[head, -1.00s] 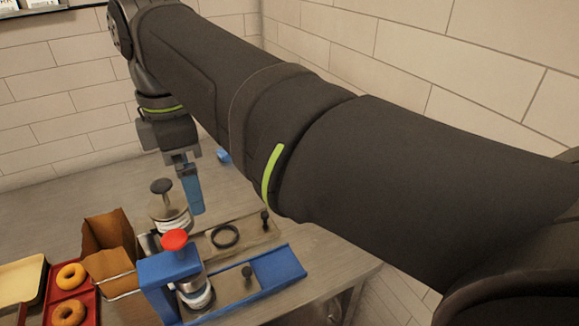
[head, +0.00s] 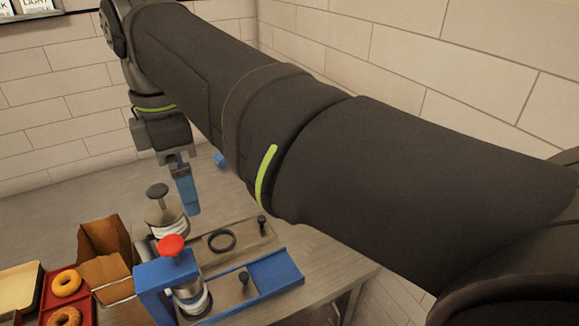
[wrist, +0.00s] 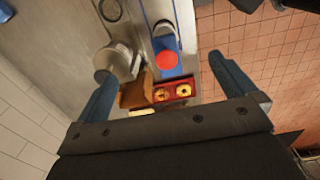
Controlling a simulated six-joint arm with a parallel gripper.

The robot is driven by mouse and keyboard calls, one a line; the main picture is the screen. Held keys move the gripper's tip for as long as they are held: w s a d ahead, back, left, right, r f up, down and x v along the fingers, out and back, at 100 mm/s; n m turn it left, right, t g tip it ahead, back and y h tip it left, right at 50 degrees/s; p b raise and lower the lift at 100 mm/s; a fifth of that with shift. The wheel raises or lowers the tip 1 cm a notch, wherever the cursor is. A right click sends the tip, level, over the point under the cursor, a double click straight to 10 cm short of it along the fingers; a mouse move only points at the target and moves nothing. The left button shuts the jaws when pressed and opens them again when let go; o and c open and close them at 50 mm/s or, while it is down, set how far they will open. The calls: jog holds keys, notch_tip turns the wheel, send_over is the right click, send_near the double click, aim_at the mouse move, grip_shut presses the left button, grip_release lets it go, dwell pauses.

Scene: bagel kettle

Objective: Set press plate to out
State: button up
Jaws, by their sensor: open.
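A blue press frame (head: 152,281) with a red knob (head: 171,245) on a metal cylinder stands on the bench, with a blue slide (head: 275,271) reaching right. Behind it is a grey press with a dark knob (head: 157,190) and a slide carrying a black ring (head: 221,241). I cannot tell which part is the press plate. My gripper (head: 188,207) points down above the bench, behind and right of the dark knob. In the wrist view my gripper (wrist: 163,52) is open and empty, its blue fingers wide apart. The red knob (wrist: 166,60) shows beyond them.
A brown paper box (head: 105,240) stands left of the presses. A red tray (head: 53,297) with bagels and a cream tray (head: 19,283) lie farther left. A small blue object (head: 220,160) lies behind my gripper. Tiled walls bound the bench behind.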

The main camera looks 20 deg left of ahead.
dwell(0.4)
jog(key=shift+f, duration=0.15)
jog(key=c, duration=0.6)
jog(key=shift+w+d+f+m, duration=0.1)
jog(key=shift+w+f+m, duration=0.15)
jog(key=shift+m, duration=0.45)
jog(key=c, duration=0.3)
jog(key=f+m, duration=0.1)
jog(key=m, duration=0.1)
jog(key=w+d+f+m, duration=0.1)
jog(key=f+m, duration=0.1)
jog(key=m, duration=0.1)
jog(key=w+f+m, duration=0.1)
jog(key=f+m, duration=0.1)
jog(key=m, duration=0.1)
jog(key=shift+d+f, duration=0.2)
jog(key=c, duration=0.4)
jog(key=m, duration=1.3)
send_over(244, 274)
notch_tip(244, 274, down, 8)
jog(key=r, duration=0.1)
notch_tip(244, 274, down, 18)
jog(key=shift+s, duration=0.1)
grip_shut()
